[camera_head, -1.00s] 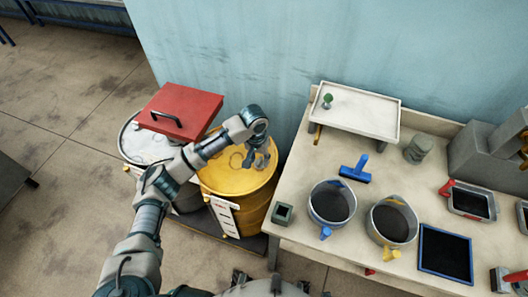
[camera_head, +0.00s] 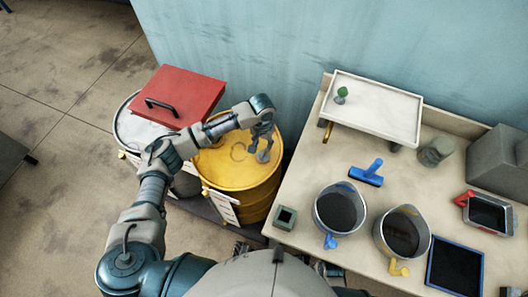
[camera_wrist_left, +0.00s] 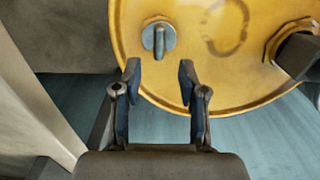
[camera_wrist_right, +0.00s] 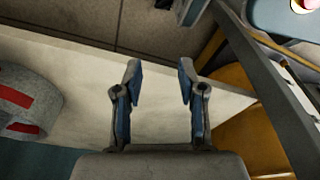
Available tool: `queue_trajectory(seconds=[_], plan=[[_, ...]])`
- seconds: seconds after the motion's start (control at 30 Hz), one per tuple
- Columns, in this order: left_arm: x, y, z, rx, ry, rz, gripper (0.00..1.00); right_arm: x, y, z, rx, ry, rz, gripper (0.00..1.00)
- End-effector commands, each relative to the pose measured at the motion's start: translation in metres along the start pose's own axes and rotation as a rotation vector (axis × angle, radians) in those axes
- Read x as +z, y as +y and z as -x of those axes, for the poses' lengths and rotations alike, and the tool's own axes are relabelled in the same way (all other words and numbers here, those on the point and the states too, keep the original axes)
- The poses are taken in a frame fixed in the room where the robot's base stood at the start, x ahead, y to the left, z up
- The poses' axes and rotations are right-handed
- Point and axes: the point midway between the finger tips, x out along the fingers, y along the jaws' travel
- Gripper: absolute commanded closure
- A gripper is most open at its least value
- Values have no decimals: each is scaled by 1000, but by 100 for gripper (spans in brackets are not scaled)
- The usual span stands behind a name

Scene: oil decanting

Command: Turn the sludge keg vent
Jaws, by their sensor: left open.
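The yellow sludge keg (camera_head: 232,176) stands left of the workbench. Its vent, a grey metal knob with an upright flat grip (camera_wrist_left: 159,38), sits on the lid near the rim; in the head view it shows just below my left gripper (camera_head: 264,143). In the left wrist view my left gripper (camera_wrist_left: 160,68) is open and empty. The vent lies just beyond the gap between its fingertips, roughly centred and not between them. My right gripper (camera_wrist_right: 159,72) is open and empty in its wrist view, with the workbench edge behind it.
A dark fitting (camera_wrist_left: 298,55) sits on the keg lid. The workbench (camera_head: 300,205) holds two jugs, a blue squeegee (camera_head: 367,174) and a white tray (camera_head: 375,105). The wall stands close behind the keg.

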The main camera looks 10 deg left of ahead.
Motion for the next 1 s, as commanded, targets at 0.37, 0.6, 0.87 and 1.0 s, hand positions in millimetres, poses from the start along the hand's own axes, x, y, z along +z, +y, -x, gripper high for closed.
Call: queue_trajectory(seconds=[0.37,0.6,0.87,1.0], plan=[[0,6,-65,-7,-1,-2,58,-18,4,25,-7,15,-4,60],[0,3,-72,-5,0,-2,58,-22,3,30,-3,17,-5,60],[0,1,-72,-2,1,-2,86,-23,2,29,-3,15,-5,60],[0,2,-71,-6,0,-1,100,-23,1,29,-5,16,-5,60]])
